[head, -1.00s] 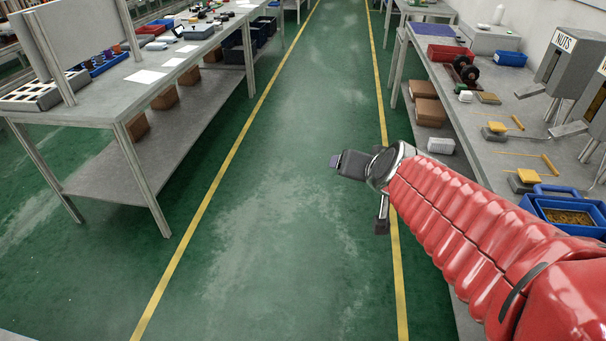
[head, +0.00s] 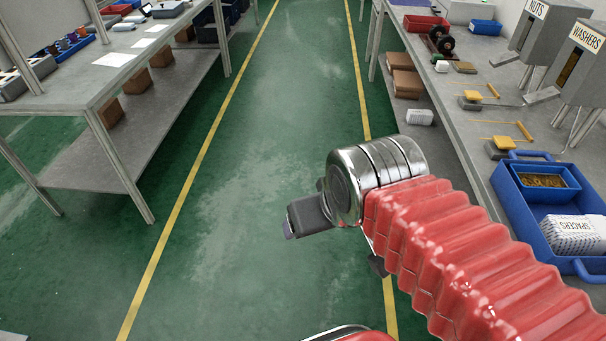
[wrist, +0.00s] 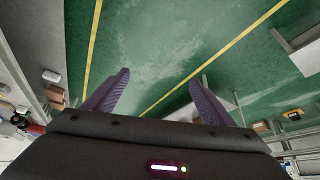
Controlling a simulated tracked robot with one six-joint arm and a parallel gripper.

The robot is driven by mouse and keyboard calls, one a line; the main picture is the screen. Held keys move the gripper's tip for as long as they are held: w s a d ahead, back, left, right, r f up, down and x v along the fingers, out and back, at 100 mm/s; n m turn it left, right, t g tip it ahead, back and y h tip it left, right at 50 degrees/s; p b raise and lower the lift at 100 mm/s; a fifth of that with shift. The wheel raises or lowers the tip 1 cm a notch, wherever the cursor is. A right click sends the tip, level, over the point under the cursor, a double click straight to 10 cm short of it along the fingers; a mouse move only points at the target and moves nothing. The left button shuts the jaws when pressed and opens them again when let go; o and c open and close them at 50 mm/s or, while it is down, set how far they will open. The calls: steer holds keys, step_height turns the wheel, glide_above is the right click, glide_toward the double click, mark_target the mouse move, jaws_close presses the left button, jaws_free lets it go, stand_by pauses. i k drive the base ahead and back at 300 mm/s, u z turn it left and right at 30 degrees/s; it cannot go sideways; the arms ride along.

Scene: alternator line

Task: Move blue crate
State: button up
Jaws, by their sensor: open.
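The blue crate (head: 522,209) sits on the right-hand bench in the head view. It has a handle at its far end and another at its near end. Inside it are a smaller blue bin (head: 571,188) with brown contents and a white box (head: 573,235) marked SPACERS. My gripper is at the end of the red-sleeved arm, over the aisle and left of the crate, apart from it. The crate is not seen in the wrist view.
The right bench (head: 462,126) also holds NUTS and WASHERS dispensers (head: 583,62), yellow-topped blocks (head: 504,144), a red bin (head: 425,22) and a small blue bin (head: 486,27). The left bench (head: 75,88) borders the aisle. The green aisle floor (head: 250,180) between yellow lines is clear.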

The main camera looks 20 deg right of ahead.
mark_target(525, 218)
steer(key=z, duration=2)
steer(key=k, duration=0.85)
steer(key=z, duration=0.35)
steer(key=i, duration=0.75)
steer(key=u, duration=0.05)
